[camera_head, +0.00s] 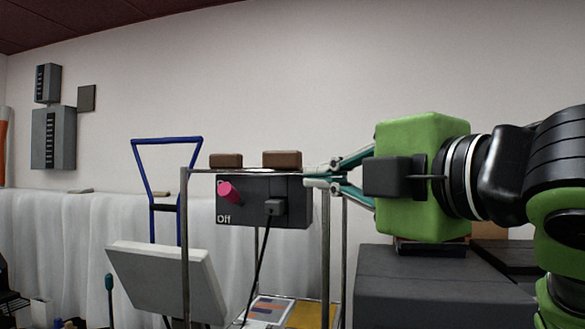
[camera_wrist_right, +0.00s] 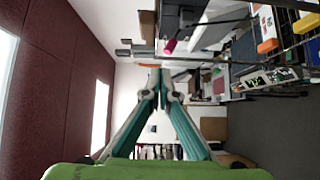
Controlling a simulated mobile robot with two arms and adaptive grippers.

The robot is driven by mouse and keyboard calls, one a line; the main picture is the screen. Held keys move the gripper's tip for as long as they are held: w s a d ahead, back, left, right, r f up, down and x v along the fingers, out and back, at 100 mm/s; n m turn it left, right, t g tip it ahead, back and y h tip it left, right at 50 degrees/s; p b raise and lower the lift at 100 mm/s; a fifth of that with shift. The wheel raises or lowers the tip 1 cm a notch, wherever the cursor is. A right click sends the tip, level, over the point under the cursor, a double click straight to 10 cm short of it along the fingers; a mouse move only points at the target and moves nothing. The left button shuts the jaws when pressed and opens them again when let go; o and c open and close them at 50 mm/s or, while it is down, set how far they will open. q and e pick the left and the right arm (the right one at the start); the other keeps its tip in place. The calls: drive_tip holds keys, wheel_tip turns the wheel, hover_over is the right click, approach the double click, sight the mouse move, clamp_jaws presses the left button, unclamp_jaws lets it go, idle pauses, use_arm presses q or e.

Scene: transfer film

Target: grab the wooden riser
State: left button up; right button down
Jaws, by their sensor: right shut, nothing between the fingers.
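Two brown wooden-looking blocks lie on the top of a metal-framed rack in the head view: a smaller left one (camera_head: 226,161) and a larger right one (camera_head: 282,159). I cannot tell which of them is the wooden riser. My right gripper (camera_head: 322,177) points left at the rack's right side, its fingertips just right of and slightly below the larger block, apart from it. Its fingers meet at the tips and are empty. The right wrist view shows the closed fingertips (camera_wrist_right: 160,70) and a brown block (camera_wrist_right: 147,26) beyond them. My left gripper is not in view.
A dark box (camera_head: 262,212) with a pink knob and "Off" label hangs under the rack top. A rack post (camera_head: 325,250) stands close to my fingertips. A dark grey cabinet (camera_head: 430,290) lies below my right gripper. A blue-handled frame (camera_head: 166,142) stands left.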

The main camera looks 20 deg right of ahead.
drive_tip(key=r, duration=0.1)
drive_tip(key=p, duration=0.5)
approach(291, 168)
drive_tip(key=w+a, duration=0.3)
drive_tip(key=a, duration=0.2)
drive_tip(key=w+p, duration=0.1)
drive_tip(key=w+d, duration=0.1)
drive_tip(key=w, duration=0.1)
drive_tip(key=shift+w+d+p, duration=0.1)
drive_tip(key=shift+d+p, duration=0.15)
drive_tip(key=shift+p, duration=0.15)
drive_tip(key=shift+w+d, duration=0.25)
drive_tip(key=shift+d, duration=0.1)
drive_tip(key=shift+a, duration=0.15)
drive_tip(key=shift+w+d, duration=0.6)
drive_tip(key=shift+w, duration=0.25)
drive_tip(key=shift+a+f, duration=0.1)
